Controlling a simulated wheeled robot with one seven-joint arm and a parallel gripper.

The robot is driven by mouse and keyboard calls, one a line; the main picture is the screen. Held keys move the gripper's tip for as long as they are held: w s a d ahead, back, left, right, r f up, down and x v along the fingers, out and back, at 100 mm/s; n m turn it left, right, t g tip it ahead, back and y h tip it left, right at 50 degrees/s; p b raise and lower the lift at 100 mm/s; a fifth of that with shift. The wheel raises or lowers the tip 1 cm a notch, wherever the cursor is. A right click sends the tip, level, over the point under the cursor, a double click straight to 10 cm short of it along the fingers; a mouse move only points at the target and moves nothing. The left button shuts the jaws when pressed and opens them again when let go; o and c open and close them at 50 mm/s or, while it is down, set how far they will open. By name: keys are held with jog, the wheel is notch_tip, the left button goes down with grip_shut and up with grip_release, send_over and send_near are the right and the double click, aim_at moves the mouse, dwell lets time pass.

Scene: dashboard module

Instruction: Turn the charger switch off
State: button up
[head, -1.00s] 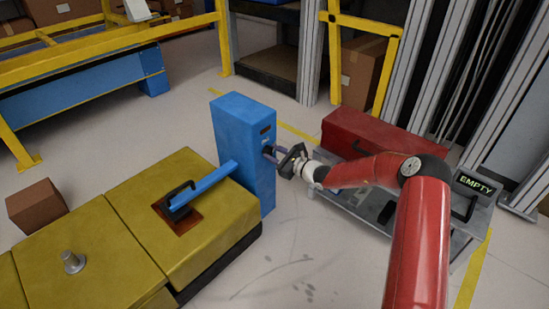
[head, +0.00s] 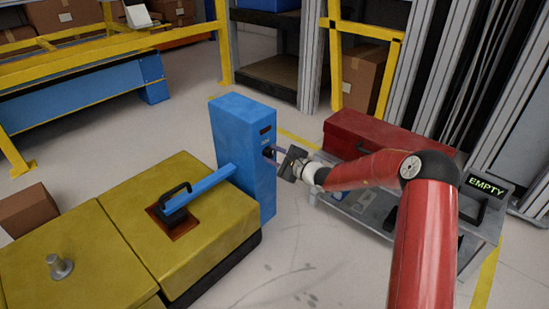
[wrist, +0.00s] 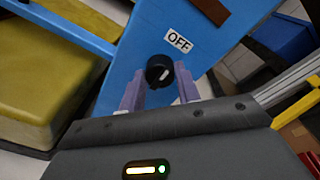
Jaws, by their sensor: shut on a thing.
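The charger is an upright blue box (head: 240,150) left of centre in the head view. Its face (wrist: 205,70) fills the middle of the wrist view. A black round knob (wrist: 159,71) with a light mark sits on that face, below a white label reading OFF (wrist: 178,40). The light mark is slanted. My gripper (head: 274,154) reaches the face from the right, with its two purple fingers (wrist: 158,90) on either side of the knob, shut on it. In the head view my gripper mostly hides the knob.
A yellow unit (head: 190,245) with a blue arm (head: 200,194) joined to the charger stands at left. A red toolbox (head: 375,138) and a grey cart (head: 370,215) stand at right, near an EMPTY sign (head: 487,187). Open floor lies in front of the charger.

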jog(key=shift+f, duration=0.1)
jog(key=o, duration=1)
jog(key=shift+c, duration=0.2)
jog(key=v, duration=0.7)
jog(key=shift+s+d+p, duration=0.25)
jog(key=shift+d+p, duration=0.1)
jog(key=shift+p, duration=0.1)
